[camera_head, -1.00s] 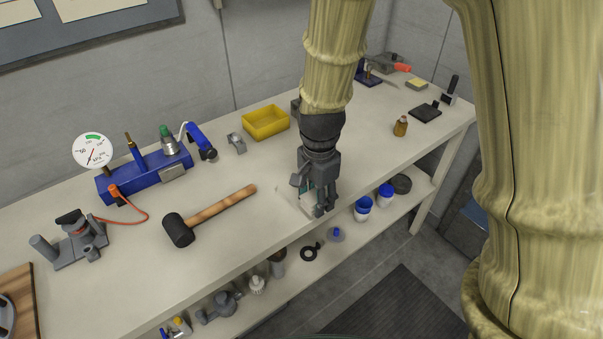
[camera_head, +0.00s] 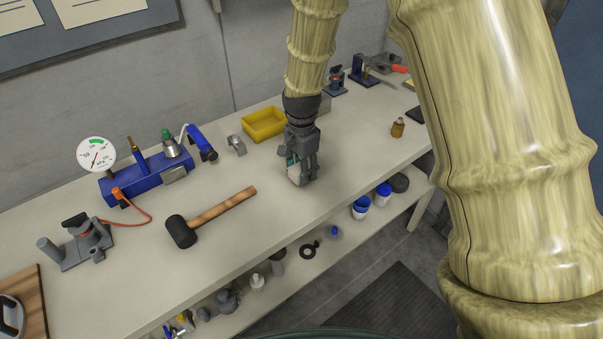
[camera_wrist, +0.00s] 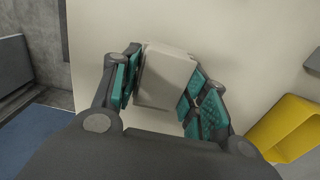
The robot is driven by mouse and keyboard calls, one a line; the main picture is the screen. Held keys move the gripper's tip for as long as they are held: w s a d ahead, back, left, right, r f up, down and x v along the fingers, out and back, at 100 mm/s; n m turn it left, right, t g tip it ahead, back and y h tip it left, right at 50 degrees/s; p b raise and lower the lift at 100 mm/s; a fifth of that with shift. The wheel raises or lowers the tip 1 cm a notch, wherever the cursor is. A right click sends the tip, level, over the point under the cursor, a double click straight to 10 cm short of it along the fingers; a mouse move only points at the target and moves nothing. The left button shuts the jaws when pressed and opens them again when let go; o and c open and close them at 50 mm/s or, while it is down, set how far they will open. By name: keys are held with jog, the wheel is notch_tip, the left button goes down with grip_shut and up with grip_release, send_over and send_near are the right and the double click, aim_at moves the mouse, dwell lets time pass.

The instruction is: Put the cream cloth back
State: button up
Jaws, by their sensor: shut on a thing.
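My gripper (camera_head: 301,172) is over the bench top, just in front of the yellow bin. In the wrist view, its teal-padded fingers (camera_wrist: 163,88) are shut on a folded cream cloth (camera_wrist: 165,78), a small block-like bundle held between the pads. In the head view only a pale part of the cloth (camera_head: 293,174) shows beside the fingers. The fingers hide the rest. I cannot tell whether the cloth touches the bench.
The bench (camera_head: 270,215) is clear just in front of my gripper. A yellow bin (camera_head: 264,124) stands behind it. A mallet (camera_head: 205,218) lies to the left and a small brown bottle (camera_head: 397,128) stands to the right. A lower shelf holds blue-lidded jars (camera_head: 362,207).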

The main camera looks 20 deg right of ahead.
jog(key=shift+f, duration=1.2)
jog(key=shift+f, duration=0.1)
jog(key=o, duration=1)
jog(key=shift+c, duration=0.2)
jog(key=shift+r+b, duration=0.8)
jog(key=shift+r, duration=5.3)
